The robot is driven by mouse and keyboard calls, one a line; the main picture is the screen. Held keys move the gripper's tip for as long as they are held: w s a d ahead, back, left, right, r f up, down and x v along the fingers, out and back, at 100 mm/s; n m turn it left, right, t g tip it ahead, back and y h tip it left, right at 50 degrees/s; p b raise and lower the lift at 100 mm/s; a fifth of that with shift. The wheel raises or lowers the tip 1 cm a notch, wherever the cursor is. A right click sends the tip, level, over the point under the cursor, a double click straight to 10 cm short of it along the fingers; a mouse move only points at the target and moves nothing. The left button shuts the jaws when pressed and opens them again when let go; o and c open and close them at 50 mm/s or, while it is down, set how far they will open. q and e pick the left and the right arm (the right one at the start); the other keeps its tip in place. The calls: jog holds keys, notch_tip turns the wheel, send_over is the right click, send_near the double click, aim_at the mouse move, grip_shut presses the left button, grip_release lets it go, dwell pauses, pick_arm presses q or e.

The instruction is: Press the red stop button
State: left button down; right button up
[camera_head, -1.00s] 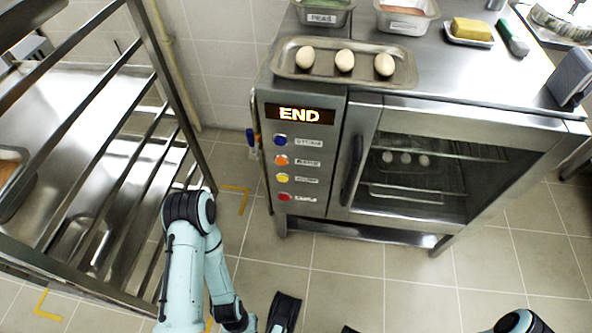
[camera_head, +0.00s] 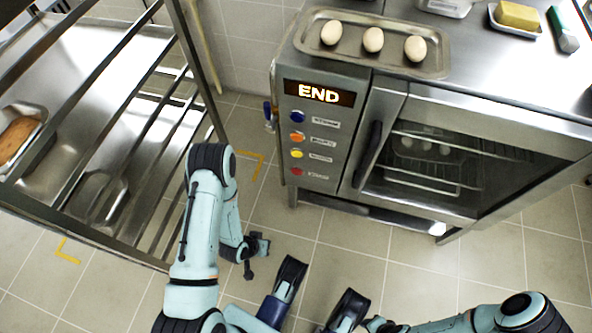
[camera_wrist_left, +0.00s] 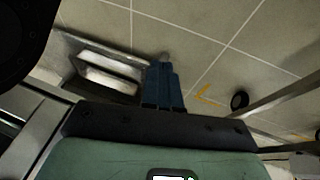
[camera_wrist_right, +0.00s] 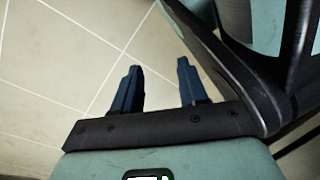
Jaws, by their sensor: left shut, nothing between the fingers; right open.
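The red button (camera_head: 296,171) is the lowest of a column of coloured buttons on the oven's front panel (camera_head: 309,135), with a small label beside it. A lit display reading END (camera_head: 319,93) is above them. My left gripper (camera_wrist_left: 163,62) is shut and empty, its fingers pointing over the floor in the left wrist view. In the head view my left arm bends down between rack and oven, well below and left of the button. My right gripper (camera_wrist_right: 159,65) is open and empty over floor tiles in the right wrist view. Neither gripper touches the button.
A metal rack (camera_head: 195,60) with trays stands at the left. The oven door (camera_head: 440,160) is closed, its handle (camera_head: 368,155) just right of the panel. A tray (camera_head: 450,62) of three eggs sits on top. Floor in front of the oven is clear.

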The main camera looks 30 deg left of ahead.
aim_at(297, 172)
pick_arm(q)
jog(key=w+d+r+m+t+h+p, duration=0.2)
jog(key=w+r+t+h, duration=0.3)
jog(key=w+r, duration=0.5)
notch_tip(297, 172, up, 4)
jog(key=m+t+p, duration=0.1)
jog(key=t, duration=0.1)
jog(key=shift+m+t+h, duration=0.4)
pick_arm(e)
jog(key=w+a+r+t, duration=0.1)
jog(key=w+r+t, duration=0.1)
jog(key=w+r, duration=0.4)
jog(key=shift+w+r+n+t, duration=0.15)
jog(key=shift+w+n+t, duration=0.15)
jog(key=shift+w, duration=0.5)
pick_arm(q)
jog(key=shift+w, duration=0.15)
jog(key=w+a+b, duration=0.2)
jog(key=w+b, duration=0.1)
jog(key=w, duration=0.5)
jog(key=shift+w, duration=0.25)
pick_arm(e)
jog(key=s+f+g, duration=0.2)
jog(key=s+f, duration=0.3)
jog(key=s, duration=0.1)
jog(key=shift+s+d+f, duration=0.25)
jog(key=shift+s+d, duration=0.05)
jog(key=shift+d, duration=0.15)
